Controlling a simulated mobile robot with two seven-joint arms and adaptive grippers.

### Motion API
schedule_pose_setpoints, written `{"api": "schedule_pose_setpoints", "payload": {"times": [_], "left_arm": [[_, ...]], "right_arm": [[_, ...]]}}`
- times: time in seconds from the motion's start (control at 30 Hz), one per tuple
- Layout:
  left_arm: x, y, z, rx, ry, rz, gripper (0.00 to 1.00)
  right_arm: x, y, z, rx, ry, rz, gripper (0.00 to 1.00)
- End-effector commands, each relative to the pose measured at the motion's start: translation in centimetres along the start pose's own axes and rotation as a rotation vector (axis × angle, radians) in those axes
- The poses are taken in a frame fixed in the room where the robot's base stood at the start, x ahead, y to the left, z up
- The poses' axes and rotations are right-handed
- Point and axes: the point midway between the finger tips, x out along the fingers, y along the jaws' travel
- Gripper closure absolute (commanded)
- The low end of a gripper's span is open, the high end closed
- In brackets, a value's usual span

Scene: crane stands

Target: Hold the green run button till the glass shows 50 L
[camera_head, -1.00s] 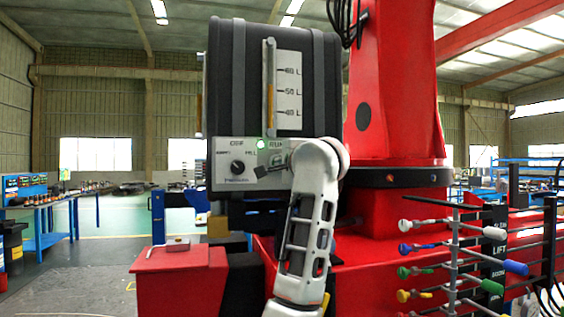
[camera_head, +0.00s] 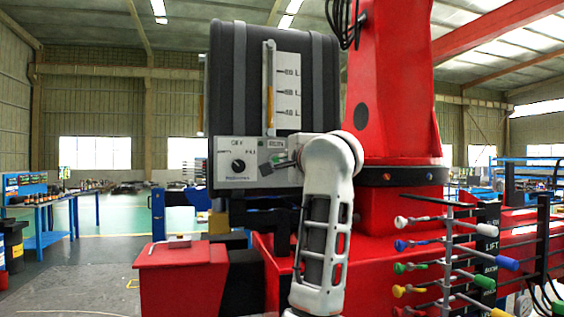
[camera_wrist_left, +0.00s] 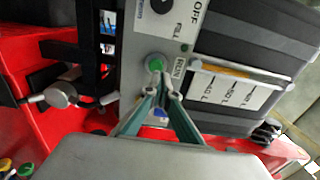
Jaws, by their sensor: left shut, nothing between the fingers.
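The green run button (camera_wrist_left: 155,62) is on the grey panel (camera_head: 228,176), beside the RUN label in the left wrist view. The head view hides it behind my left gripper (camera_head: 277,163). The shut, empty fingertips (camera_wrist_left: 161,68) overlap the button's edge in the wrist view; I cannot tell whether they touch it. The upright sight glass (camera_head: 269,60) above the panel holds amber liquid (camera_head: 270,104). Its top looks near the middle mark of the scale (camera_head: 288,92), but the exact reading is unclear. My right gripper is out of view.
A black selector knob (camera_head: 238,165) sits left on the panel, under a dark tank (camera_head: 228,80). A small dull green lamp (camera_wrist_left: 185,47) is near FILL. Coloured levers (camera_head: 450,250) stand at right, beside the red crane column (camera_head: 395,90).

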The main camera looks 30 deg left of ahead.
Motion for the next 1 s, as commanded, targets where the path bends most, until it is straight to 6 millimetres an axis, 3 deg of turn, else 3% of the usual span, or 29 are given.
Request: {"api": "schedule_pose_setpoints", "payload": {"times": [0.2, 0.4, 1.0], "left_arm": [[-4.7, 0.3, -0.3, 0.001, 0.006, 0.003, 1.0], [-7.3, 0.2, -0.2, -0.001, 0.005, 0.003, 1.0], [-8.2, 0.1, -0.1, 0.0, 0.003, 0.001, 1.0]], "right_arm": [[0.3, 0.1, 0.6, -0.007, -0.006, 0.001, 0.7], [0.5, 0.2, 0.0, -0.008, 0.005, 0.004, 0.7], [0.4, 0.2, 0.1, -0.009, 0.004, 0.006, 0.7]]}}
